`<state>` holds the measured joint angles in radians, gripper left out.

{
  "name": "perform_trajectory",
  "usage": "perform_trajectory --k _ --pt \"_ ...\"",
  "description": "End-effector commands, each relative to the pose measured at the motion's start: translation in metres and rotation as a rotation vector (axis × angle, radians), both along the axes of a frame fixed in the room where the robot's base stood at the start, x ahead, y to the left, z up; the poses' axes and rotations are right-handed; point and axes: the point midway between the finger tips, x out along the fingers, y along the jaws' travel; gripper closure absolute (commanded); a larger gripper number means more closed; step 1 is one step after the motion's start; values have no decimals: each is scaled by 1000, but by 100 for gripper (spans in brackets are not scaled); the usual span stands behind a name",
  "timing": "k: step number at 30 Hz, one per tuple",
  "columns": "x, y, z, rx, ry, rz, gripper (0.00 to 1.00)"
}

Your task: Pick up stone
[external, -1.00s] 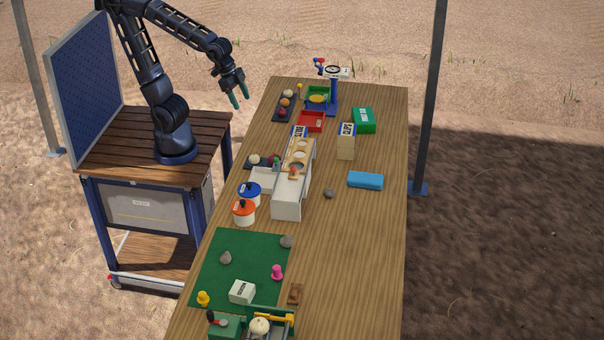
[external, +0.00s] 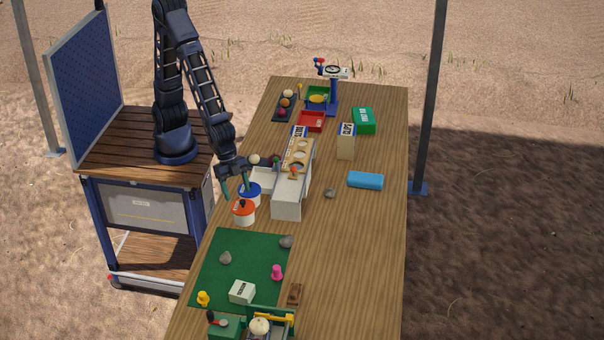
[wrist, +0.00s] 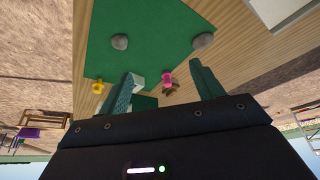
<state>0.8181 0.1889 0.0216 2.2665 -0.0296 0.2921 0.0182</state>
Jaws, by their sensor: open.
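One grey stone (external: 225,257) lies on the green mat (external: 215,285); it shows in the wrist view (wrist: 120,41) too. A second grey stone (external: 287,241) lies at the mat's right edge and also shows in the wrist view (wrist: 203,41). A third stone (external: 329,193) lies on bare wood to the right of the white box. My gripper (external: 238,192) is open and empty above the blue-lidded and orange-lidded pots, at the table's left edge, apart from every stone. Its two green fingers (wrist: 160,92) are spread in the wrist view.
An orange-lidded pot (external: 243,213) and a blue-lidded pot (external: 248,194) stand between my gripper and the mat. A white box (external: 287,203) is to their right. The wood to the right is mostly clear.

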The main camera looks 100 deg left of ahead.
Motion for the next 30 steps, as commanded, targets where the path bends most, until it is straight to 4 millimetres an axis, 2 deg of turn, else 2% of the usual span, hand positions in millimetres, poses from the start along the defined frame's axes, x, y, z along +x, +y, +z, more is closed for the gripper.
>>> perform_trajectory --k 1,3,6,10,16,30 --pt "-8 -19 -16 5 3 -32 34" --pt "-17 -41 -34 7 2 -67 34" --pt "-30 -67 -57 7 0 -112 34" --pt "-43 -90 -77 7 -2 -151 34" --pt "-49 -103 -92 7 -4 -172 34" --pt "-39 -118 -137 7 -4 -172 34"
